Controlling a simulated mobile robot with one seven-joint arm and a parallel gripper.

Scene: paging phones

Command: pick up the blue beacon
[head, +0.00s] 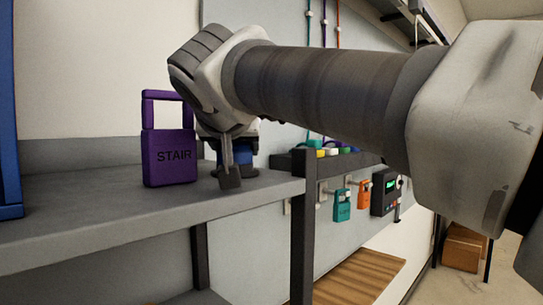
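A blue object (240,157), probably the blue beacon, stands on the grey shelf (90,215) near its right end. It is mostly hidden behind my gripper (229,180), so its full shape does not show. My gripper points down over the shelf, in front of the blue object in this view. One dark finger is clear, its tip low near the shelf surface. The other finger is hidden, so I cannot tell whether the gripper is open or shut, or touching the blue object.
A blue upright panel (9,120) is at the far left. Right of the shelf, a teal tag (342,205), an orange tag (363,194) and a dark device (384,192) hang on the wall panel.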

